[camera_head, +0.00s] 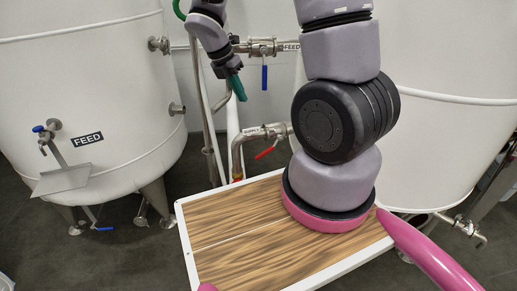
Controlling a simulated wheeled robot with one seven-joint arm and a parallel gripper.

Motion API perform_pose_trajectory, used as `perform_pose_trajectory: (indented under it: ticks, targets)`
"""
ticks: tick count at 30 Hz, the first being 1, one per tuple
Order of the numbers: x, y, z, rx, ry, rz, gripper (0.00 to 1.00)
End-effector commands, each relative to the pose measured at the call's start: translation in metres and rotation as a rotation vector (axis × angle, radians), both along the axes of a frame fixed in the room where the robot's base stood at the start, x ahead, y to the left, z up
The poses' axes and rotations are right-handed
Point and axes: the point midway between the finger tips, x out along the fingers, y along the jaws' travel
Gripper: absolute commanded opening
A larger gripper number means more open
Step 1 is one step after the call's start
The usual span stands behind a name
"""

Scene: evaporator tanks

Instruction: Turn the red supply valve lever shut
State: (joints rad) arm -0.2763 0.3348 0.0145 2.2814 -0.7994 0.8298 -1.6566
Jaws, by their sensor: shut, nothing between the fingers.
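The red supply valve lever (267,152) slants down and to the left from a steel valve (265,132) on the lower pipe, behind the far edge of the wooden top. My gripper (238,89) is shut, with its teal fingers pointing down. In the picture it is above and to the left of the red lever, apart from it. Nothing shows between the fingers. How far it is from the lever in depth I cannot tell.
A blue lever (264,77) hangs from a valve on the upper FEED pipe (292,47), close right of my gripper. White tanks stand left (85,100) and right (445,140). Vertical pipes (205,115) run left of the red valve. A wooden top (235,225) lies in front.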

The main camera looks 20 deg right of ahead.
Motion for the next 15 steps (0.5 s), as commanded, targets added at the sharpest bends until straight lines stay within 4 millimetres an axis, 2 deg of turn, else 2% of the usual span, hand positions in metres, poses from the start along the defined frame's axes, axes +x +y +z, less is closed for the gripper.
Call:
perform_pose_trajectory:
  ticks: [1,6,10,15]
  targets:
    - [0.002,0.003,-0.023,-0.031,0.076,0.131,0.0]
    - [0.006,0.01,-0.077,-0.1,0.281,0.52,0.0]
    - [0.006,0.012,-0.099,-0.124,0.372,0.686,0.0]
    - [0.005,0.009,-0.112,-0.132,0.408,0.747,0.0]
